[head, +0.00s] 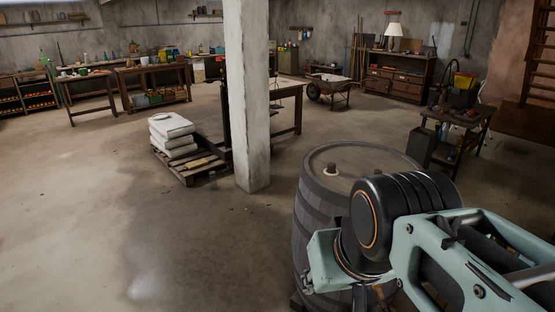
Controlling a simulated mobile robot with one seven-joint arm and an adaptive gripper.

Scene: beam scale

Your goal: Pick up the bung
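A small dark bung (331,169) sits on the top of a large grey wooden barrel (312,215), left of the middle of its lid. It looks like a short upright plug with a paler patch around its base. My arm crosses in front of the barrel from the lower right and hides its right side and part of its lid. I cannot make out my gripper's fingers in the head view. No part of my arm is seen touching the bung.
A concrete pillar (248,110) stands left of the barrel. Behind it are a pallet (187,171) with stacked white sacks (172,134) and a table. A small cluttered table (465,115) stands behind right. Open floor (90,220) lies to the left.

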